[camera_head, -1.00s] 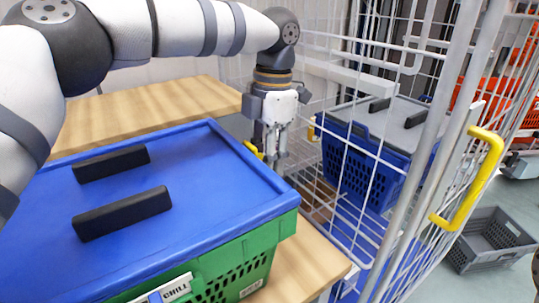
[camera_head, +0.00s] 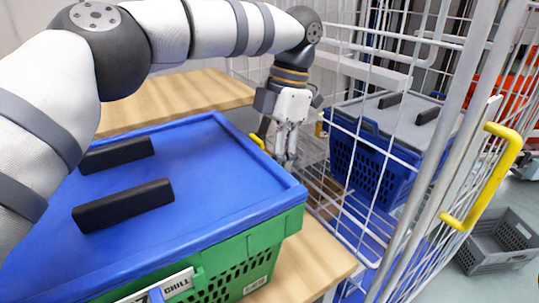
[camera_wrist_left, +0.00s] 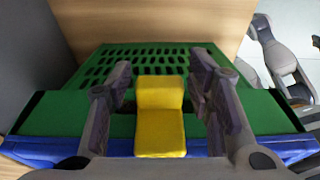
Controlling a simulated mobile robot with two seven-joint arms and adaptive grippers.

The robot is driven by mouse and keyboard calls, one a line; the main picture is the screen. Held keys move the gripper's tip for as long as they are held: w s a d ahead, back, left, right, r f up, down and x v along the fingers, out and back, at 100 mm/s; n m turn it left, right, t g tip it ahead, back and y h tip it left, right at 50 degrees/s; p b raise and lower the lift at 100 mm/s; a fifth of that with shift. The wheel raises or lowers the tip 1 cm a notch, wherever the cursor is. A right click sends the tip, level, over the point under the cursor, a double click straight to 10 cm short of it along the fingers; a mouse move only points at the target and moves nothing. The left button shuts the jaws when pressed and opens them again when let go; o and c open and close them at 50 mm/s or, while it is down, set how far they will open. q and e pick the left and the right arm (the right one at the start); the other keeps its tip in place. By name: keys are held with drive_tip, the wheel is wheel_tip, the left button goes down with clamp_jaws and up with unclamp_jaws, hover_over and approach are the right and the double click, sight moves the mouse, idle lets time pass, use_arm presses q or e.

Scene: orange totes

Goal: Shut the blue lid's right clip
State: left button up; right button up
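The blue lid (camera_head: 215,180) lies on a green tote (camera_head: 240,255) on a wooden table. The yellow clip (camera_head: 257,141) is at the lid's far right edge. In the left wrist view, the clip (camera_wrist_left: 160,115) stands out from the green tote wall, by the blue lid edge (camera_wrist_left: 50,150). My left gripper (camera_head: 287,158) hangs just beyond that edge, fingers down. In the left wrist view, its open fingers (camera_wrist_left: 160,75) are on either side of the clip, with gaps on both sides. The clip's hinge is hidden. My right gripper is not in view.
A wire cage (camera_head: 375,190) with a yellow handle (camera_head: 490,180) stands close to the right of my left gripper. A blue crate with a grey lid (camera_head: 410,125) is inside it. A grey crate (camera_head: 497,243) is on the floor. The wooden table behind (camera_head: 170,100) is bare.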

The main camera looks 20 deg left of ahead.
use_arm(q)
drive_tip(key=shift+r, duration=0.15)
drive_tip(key=v, duration=0.7)
drive_tip(key=shift+r, duration=0.2)
